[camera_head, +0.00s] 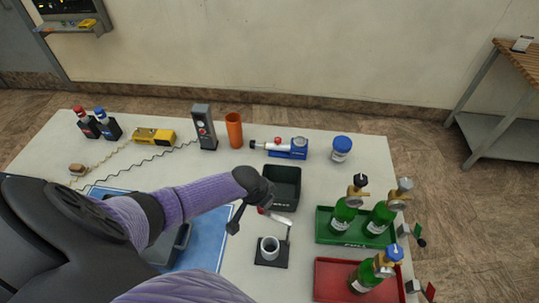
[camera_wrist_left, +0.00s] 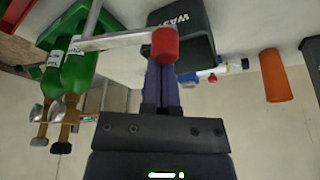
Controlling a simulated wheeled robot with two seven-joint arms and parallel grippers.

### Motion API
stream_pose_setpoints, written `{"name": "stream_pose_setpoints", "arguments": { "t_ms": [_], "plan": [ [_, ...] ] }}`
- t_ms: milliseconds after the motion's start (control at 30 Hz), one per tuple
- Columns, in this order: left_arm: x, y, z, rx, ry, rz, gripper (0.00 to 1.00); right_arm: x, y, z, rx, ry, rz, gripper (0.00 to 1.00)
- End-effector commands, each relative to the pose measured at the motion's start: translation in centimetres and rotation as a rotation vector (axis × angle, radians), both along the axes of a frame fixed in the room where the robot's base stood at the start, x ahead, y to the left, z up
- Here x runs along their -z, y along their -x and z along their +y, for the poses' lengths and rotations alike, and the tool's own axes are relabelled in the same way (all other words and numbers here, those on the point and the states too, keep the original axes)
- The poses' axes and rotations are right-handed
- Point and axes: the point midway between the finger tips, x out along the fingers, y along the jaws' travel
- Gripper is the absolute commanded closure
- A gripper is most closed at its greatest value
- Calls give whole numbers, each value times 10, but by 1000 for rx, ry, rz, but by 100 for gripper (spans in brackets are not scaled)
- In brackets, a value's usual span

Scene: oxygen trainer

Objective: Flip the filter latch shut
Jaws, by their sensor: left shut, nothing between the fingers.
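My right gripper is not in view.
A black waste bin (camera_head: 287,196) stands just behind the latch. Green bottles stand in a green tray (camera_head: 330,239) and a red tray (camera_head: 330,285) on the right. A blue mat (camera_head: 214,252) lies left, partly under my arm. An orange cylinder (camera_head: 234,131) stands farther back.

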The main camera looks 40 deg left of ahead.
Motion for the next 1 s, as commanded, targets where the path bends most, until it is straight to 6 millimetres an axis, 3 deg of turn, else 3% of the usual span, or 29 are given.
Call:
{"name": "stream_pose_setpoints", "arguments": {
  "t_ms": [33,100,400,800,1000],
  "plan": [
    [-6,5,-1,-42,2,4,100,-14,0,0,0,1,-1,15],
    [-6,9,-2,-110,3,4,100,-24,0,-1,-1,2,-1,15],
    [-4,31,-8,-393,3,5,100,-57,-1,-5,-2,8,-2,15],
    [-1,50,-19,-701,3,3,100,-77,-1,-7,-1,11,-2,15],
    [0,55,-23,-720,1,2,100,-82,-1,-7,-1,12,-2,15]
  ]
}}
